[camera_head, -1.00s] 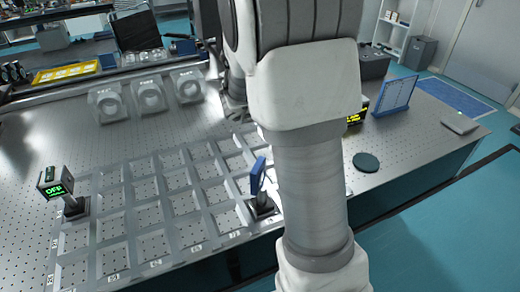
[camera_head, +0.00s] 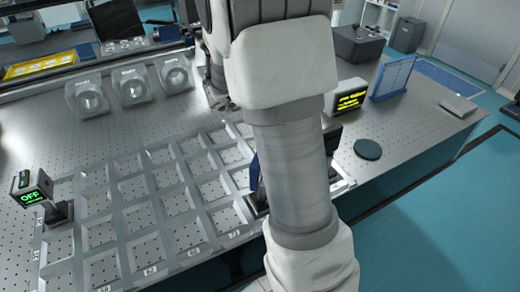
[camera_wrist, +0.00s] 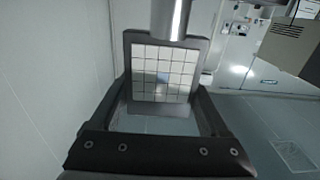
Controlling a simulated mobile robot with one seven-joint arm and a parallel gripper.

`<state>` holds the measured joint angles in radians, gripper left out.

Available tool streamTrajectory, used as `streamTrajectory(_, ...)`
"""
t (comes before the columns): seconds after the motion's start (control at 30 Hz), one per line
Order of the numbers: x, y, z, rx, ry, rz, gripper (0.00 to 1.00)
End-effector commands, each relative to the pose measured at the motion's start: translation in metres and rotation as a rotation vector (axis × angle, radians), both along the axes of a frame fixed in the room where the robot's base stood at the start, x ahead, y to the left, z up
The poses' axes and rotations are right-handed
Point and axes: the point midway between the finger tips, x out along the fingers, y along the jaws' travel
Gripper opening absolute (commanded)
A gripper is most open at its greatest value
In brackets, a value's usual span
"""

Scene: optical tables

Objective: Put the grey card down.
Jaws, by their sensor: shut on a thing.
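In the wrist view my gripper (camera_wrist: 162,105) is shut on a square panel with a dark grey frame and a pale gridded face (camera_wrist: 163,73), which I take to be the grey card. The panel sits between the two dark fingers, facing the camera. A metal cylinder shows at its top edge. In the head view my arm hides the gripper and the held panel. I cannot tell from these views how far the panel is from the table.
The perforated optical table (camera_head: 45,130) carries a grey divided tray (camera_head: 150,187). An OFF display (camera_head: 31,188) stands at its left, a blue piece (camera_head: 254,172) at its right. Beyond my arm are a yellow-text display (camera_head: 351,100), a blue-framed panel (camera_head: 392,79) and a dark disc (camera_head: 368,149).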

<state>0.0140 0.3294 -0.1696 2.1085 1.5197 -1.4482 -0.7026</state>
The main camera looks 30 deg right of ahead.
Motion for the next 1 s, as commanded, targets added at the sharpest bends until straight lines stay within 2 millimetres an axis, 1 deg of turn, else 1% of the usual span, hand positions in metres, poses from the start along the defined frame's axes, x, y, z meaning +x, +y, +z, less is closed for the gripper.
streamTrajectory(0.03, 0.0, 0.0, -0.011, -0.002, -0.001, 0.0, 0.0)
streamTrajectory(0.13, 0.0, 0.0, -0.024, -0.002, -0.001, 0.0, 0.0)
streamTrajectory(0.3, 0.001, 0.0, -0.033, -0.002, -0.001, 0.0, 0.0)
streamTrajectory(0.43, 0.01, 0.004, -0.04, -0.002, -0.001, 0.001, 0.0)
streamTrajectory(0.67, 0.045, 0.018, -0.064, -0.002, 0.0, 0.001, 0.0)
streamTrajectory(0.9, 0.089, 0.037, -0.092, -0.002, 0.0, 0.001, 0.0)
streamTrajectory(1.0, 0.101, 0.042, -0.098, -0.002, -0.003, 0.0, 0.0)
